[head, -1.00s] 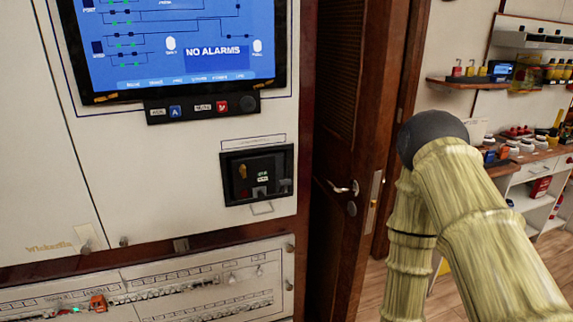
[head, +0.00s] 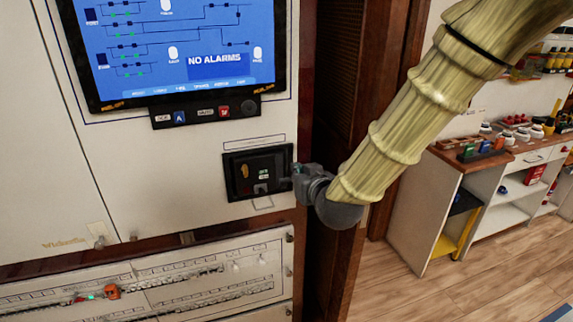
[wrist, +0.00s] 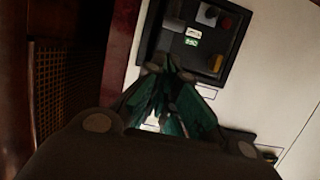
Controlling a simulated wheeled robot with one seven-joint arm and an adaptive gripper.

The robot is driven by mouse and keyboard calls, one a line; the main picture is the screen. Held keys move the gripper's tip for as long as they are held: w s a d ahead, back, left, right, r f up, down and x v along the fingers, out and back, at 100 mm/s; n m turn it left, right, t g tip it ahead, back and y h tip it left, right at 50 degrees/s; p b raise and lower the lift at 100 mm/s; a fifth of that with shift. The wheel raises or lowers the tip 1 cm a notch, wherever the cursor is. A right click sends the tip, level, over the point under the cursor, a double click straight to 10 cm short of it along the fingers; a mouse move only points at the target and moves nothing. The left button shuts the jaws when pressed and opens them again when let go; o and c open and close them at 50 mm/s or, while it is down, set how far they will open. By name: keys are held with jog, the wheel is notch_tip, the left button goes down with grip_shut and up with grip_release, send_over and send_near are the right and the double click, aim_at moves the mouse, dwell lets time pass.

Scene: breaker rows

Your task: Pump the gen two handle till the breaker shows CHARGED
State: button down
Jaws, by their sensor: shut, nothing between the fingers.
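A dark breaker unit (head: 240,179) is set in the white cabinet front below the screen; it also shows in the wrist view (wrist: 176,46). Its face has a yellowish part, a grey part and small green-and-white indicators (wrist: 193,37), too small to read. No "gen two" label is legible. My gripper (head: 288,180) is at the unit's right edge in the head view. In the wrist view its fingertips (wrist: 168,66) are together, empty, at the frame's near edge. The pump handle is not clearly visible; my gripper covers that right-hand part. I cannot tell whether they touch.
A screen (head: 180,45) reading NO ALARMS is above, with a button strip (head: 205,110) under it. A lower panel (head: 200,270) has rows of small switches. A brown wooden door (head: 335,100) stands close on the right, behind my arm. A workbench (head: 440,205) is farther right.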

jog(key=shift+w+a+r+t, duration=0.1)
jog(key=shift+a+r+t, duration=0.05)
jog(key=shift+r, duration=0.5)
jog(key=shift+w+a+r+t, duration=0.1)
jog(key=shift+a+r+t, duration=0.05)
jog(key=shift+r, duration=0.45)
jog(key=shift+w, duration=0.15)
jog(key=p, duration=0.4)
send_over(286, 180)
jog(key=w, duration=0.2)
jog(key=shift+w+a+f, duration=0.1)
jog(key=shift+a+f, duration=0.05)
jog(key=shift+f, duration=0.45)
jog(key=shift+w+a+f, duration=0.1)
jog(key=shift+a+f, duration=0.05)
jog(key=shift+f, duration=0.45)
jog(key=shift+s+d+f+p, duration=0.2)
jog(key=shift+s+f+p, duration=0.5)
jog(key=shift+f, duration=0.25)
jog(key=shift+s+d+f+p, duration=0.15)
jog(key=shift+s+f, duration=0.1)
jog(key=shift+f, duration=0.15)
jog(key=shift+s+f+p, duration=0.15)
jog(key=shift+s+f, duration=0.1)
jog(key=shift+f, duration=0.15)
jog(key=shift+f+b, duration=0.2)
jog(key=shift+b, duration=0.25)
